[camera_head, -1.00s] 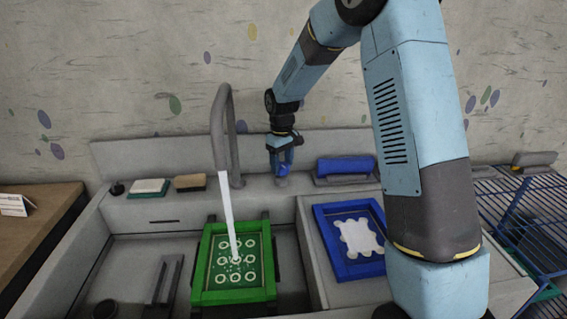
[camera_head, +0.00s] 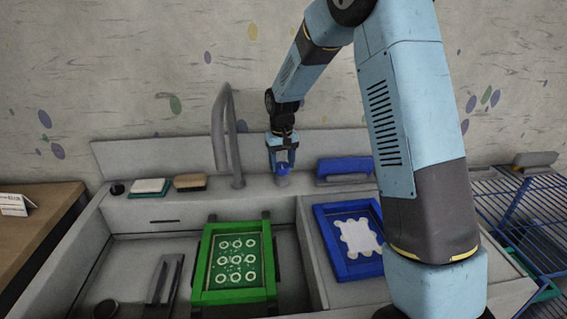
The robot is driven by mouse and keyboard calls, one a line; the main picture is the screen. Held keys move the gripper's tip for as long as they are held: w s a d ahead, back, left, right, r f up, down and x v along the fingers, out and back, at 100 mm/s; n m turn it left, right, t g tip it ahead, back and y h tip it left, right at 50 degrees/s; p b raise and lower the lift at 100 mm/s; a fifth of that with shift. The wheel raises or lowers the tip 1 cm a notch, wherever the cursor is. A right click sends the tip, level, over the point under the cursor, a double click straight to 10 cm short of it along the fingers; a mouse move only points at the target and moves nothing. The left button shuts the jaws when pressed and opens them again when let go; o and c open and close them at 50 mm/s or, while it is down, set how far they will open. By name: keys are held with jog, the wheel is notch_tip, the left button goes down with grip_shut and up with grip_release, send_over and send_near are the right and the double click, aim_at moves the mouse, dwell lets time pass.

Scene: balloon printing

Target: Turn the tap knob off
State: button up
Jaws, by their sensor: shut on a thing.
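The grey tap (camera_head: 222,135) arches up from the back ledge of the sink, and no water runs from its spout. My gripper (camera_head: 283,172) points down at the ledge just right of the tap's base. It is shut on the tap knob, which is mostly hidden between and below the fingers. Below the tap, a green framed screen (camera_head: 270,258) with white rings lies in the sink basin.
A blue framed screen (camera_head: 320,222) lies right of the basin. A blue-handled tool (camera_head: 345,167) sits on the ledge close right of my gripper. Sponges or brushes (camera_head: 150,186) lie on the ledge at left. A blue wire rack (camera_head: 520,215) stands at far right.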

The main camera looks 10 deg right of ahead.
aim_at(282, 164)
jog(key=shift+w+r, duration=0.1)
jog(key=shift+w, duration=0.05)
jog(key=o, duration=1)
jog(key=shift+o, duration=0.2)
notch_tip(282, 164, up, 14)
jog(key=shift+f, duration=0.25)
